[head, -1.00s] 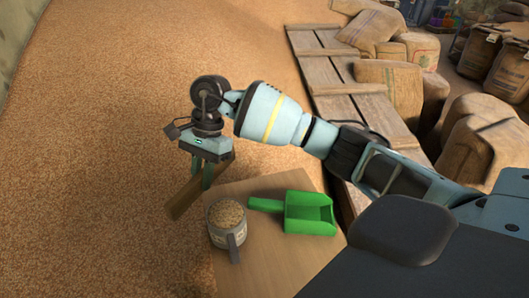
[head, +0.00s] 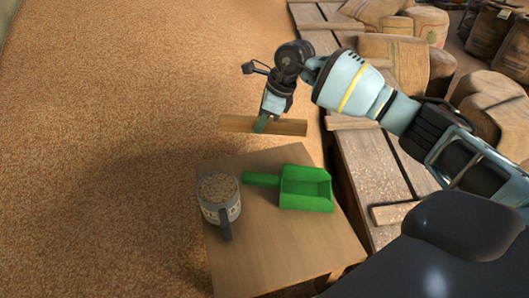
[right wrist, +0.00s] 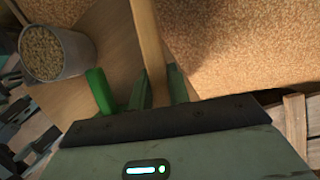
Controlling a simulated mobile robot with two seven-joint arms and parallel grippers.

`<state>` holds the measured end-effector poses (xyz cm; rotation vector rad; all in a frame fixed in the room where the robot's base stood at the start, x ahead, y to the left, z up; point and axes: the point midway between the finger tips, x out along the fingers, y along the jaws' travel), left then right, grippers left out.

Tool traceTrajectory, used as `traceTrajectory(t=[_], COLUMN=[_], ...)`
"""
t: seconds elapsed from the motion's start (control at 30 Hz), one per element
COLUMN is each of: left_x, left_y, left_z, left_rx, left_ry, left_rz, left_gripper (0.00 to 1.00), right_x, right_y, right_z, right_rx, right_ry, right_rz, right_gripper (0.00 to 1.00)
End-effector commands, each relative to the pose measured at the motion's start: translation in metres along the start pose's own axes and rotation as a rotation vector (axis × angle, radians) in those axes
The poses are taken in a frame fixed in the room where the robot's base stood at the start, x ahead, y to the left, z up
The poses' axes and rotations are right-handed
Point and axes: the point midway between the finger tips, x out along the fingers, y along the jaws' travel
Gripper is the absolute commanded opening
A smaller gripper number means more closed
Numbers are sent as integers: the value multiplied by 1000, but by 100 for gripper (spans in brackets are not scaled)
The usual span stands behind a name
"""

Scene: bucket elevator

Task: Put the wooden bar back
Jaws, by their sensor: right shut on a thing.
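The wooden bar (head: 291,127) is in my right gripper (head: 262,125), near its middle. In the head view it lies nearly level across the picture, beyond the far edge of the small wooden table. In the right wrist view the bar (right wrist: 148,40) runs up and away from between the green fingers of my right gripper (right wrist: 157,88). How high the bar is above the grain is hard to tell. My left gripper is in neither view.
The small table (head: 262,247) bears a green scoop (head: 305,188) and a metal mug of grain (head: 219,212). Loose grain (head: 110,130) spreads left and behind. Wooden planks (head: 375,170) and several sacks (head: 400,58) are at the right.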

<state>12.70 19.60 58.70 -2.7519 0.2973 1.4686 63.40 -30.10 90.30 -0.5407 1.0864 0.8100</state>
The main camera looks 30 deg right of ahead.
Motion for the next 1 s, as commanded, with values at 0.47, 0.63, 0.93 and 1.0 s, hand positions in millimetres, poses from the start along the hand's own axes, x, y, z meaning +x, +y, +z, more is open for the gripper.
traceTrajectory(t=[0.47, 0.63, 0.93, 1.0], left_x=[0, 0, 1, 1], left_y=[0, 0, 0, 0], left_z=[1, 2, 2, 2], left_rx=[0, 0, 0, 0], left_ry=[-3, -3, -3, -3], left_rz=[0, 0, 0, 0], left_gripper=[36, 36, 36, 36], right_x=[41, 58, 86, 85], right_y=[0, 1, 0, 0], right_z=[-17, -24, -36, -35], right_rx=[-2, 0, -1, -2], right_ry=[0, 2, 0, 0], right_rz=[1, 4, 1, 1], right_gripper=[0, 0, 0, 0])
